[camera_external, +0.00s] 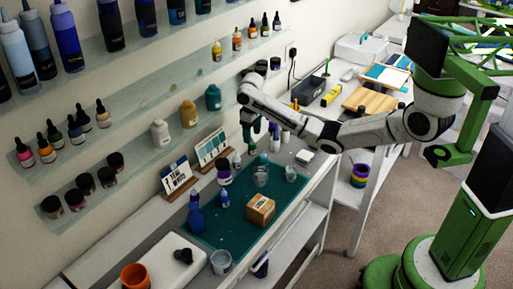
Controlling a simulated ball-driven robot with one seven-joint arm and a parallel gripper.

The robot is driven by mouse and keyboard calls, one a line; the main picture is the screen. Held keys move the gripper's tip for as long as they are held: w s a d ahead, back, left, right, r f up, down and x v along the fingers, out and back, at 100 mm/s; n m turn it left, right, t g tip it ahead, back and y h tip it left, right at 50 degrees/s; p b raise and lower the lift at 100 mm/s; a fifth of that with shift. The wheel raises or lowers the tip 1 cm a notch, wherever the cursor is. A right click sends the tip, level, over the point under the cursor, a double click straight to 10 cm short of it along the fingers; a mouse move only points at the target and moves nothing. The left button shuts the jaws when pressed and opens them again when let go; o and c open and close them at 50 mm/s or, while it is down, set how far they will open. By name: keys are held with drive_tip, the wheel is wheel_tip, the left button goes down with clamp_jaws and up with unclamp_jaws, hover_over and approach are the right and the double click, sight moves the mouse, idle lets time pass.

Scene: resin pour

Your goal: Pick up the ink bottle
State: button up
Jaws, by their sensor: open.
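I cannot tell which is the ink bottle, as no label is readable. My gripper (250,138) hangs from the bent wrist near the wall, above the back of the bench. It is open and apart from both blue bottles, which are lower and to the left. The fingers are small and dark here, and I see nothing held between them.
The teal mat (222,233) also bears clear cups (260,177) and a cardboard box (261,210). Sign cards (178,179) stand against the wall. Several small bottles stand behind the mat near my gripper. Glass shelves (140,124) with bottles line the wall. An orange cup (135,276) is at front left.

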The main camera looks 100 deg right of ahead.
sight(252, 141)
drive_tip(key=shift+f, duration=2.8)
drive_tip(key=c, duration=1.1)
drive_tip(key=shift+r, duration=0.1)
